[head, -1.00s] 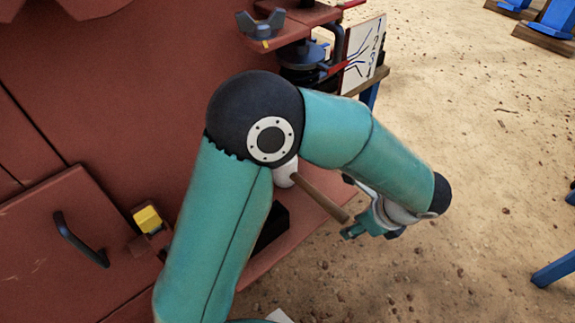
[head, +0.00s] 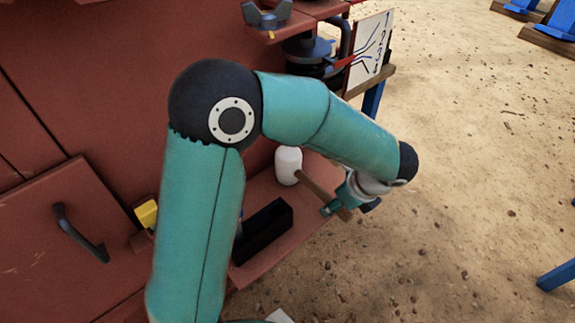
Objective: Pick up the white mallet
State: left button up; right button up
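The white mallet lies on a red ledge (head: 268,252). Its white head (head: 288,165) is toward the machine and its brown handle (head: 313,186) points to the lower right, past the ledge's edge. My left gripper (head: 348,208) is at the outer end of the handle. A teal finger shows to the left of the handle and a dark part to the right, with space between them. The gripper's body hides part of the handle, and I cannot see whether a finger touches it. My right gripper is not in view.
A black open box (head: 263,231) sits on the ledge beside the mallet. A yellow block (head: 147,213) and a dark door handle (head: 79,233) are at the left. A white marked board (head: 368,52) stands at the upper right. Sandy ground lies to the right.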

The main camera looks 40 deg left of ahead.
aim_at(322, 191)
pick_arm(q)
jog(key=a, duration=0.3)
jog(key=a+b, duration=0.1)
jog(key=shift+w+a+f, duration=0.15)
jog(key=shift+a+f, duration=0.1)
jog(key=shift+a, duration=0.15)
jog(key=shift+f+b, duration=0.3)
jog(key=shift+f, duration=0.05)
grip_shut()
jog(key=shift+r, duration=0.1)
